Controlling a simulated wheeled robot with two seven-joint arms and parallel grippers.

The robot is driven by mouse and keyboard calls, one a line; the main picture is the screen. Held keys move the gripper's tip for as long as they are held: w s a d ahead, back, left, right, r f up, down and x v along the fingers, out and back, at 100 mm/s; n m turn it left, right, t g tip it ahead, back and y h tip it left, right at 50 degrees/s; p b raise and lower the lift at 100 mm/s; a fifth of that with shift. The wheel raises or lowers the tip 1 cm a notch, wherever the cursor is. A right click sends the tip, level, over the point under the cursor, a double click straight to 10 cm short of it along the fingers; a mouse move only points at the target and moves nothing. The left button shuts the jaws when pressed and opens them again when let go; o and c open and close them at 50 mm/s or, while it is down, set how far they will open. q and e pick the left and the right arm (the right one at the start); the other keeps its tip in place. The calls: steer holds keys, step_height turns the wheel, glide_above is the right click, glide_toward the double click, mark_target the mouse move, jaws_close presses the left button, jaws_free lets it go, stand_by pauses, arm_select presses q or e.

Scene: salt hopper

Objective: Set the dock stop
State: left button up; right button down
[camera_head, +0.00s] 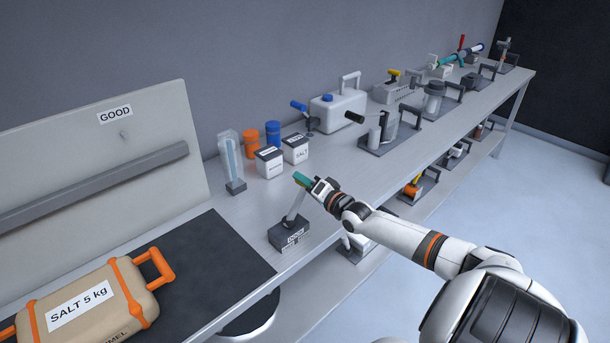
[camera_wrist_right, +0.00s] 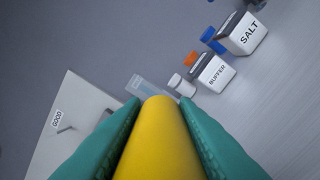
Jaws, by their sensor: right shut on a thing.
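The dock stop is a dark block (camera_head: 289,236) with a white label, near the front edge of the bench. A grey lever (camera_head: 296,205) rises from it, leaning to the right in the head view. My right gripper (camera_head: 303,180) is at the lever's top, its green fingers shut on the yellow grip (camera_wrist_right: 160,145), which fills the gap between them in the right wrist view. The fingers hide the grip in the head view. My left gripper is not in view.
A tan salt case (camera_head: 90,305) with orange straps lies on a dark mat (camera_head: 215,255) at the left. Salt (camera_head: 295,149) and buffer (camera_head: 269,162) boxes and a clear column (camera_head: 231,160) stand behind the dock stop.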

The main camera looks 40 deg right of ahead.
steer(key=shift+d+f, duration=0.2)
steer(key=shift+f, duration=0.3)
steer(key=c, duration=1.1)
jaws_free()
steer(key=shift+d, duration=0.1)
steer(key=shift+c, duration=0.2)
steer(key=shift+r, duration=0.1)
steer(key=s, duration=1.2)
steer(key=shift+a+b, duration=0.25)
steer(key=shift+b, duration=0.2)
